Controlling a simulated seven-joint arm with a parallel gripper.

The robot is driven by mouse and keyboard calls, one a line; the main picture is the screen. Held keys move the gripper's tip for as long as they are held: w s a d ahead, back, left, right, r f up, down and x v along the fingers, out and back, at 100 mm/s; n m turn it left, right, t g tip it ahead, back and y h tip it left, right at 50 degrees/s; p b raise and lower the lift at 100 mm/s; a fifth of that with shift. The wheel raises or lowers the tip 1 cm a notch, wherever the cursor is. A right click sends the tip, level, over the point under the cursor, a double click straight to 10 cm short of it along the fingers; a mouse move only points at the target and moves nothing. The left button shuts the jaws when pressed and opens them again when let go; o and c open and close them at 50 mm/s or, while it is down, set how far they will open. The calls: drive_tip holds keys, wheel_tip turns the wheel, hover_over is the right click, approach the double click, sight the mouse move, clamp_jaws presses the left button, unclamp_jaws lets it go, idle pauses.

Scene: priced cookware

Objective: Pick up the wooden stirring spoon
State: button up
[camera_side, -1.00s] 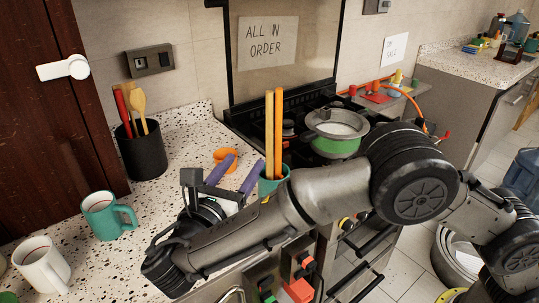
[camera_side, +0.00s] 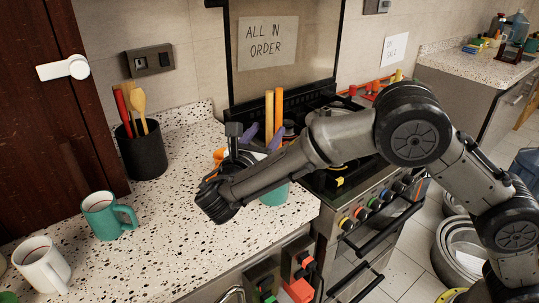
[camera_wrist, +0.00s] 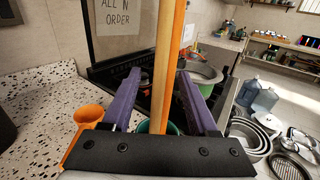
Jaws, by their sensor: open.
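A wooden spoon (camera_side: 138,102) with its bowl up stands in a black crock (camera_side: 143,152) at the left, beside other wooden and red utensils. Two long straight sticks, one pale wood (camera_side: 269,112) and one orange (camera_side: 279,112), stand upright from a teal cup (camera_side: 274,194) near my gripper; no spoon bowl shows on them. My gripper (camera_side: 264,137) is open, its purple fingers apart. In the wrist view, the pale stick (camera_wrist: 165,70) and orange stick (camera_wrist: 178,40) appear between the fingers, with no visible grip. Their lower ends are hidden.
A teal mug (camera_side: 104,216) and a white mug (camera_side: 40,266) stand at the counter's left front. The stove with a pot (camera_wrist: 207,78) is beyond. The speckled counter between is clear.

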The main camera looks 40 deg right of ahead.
drive_tip(key=shift+d, duration=0.1)
clamp_jaws()
idle(0.5)
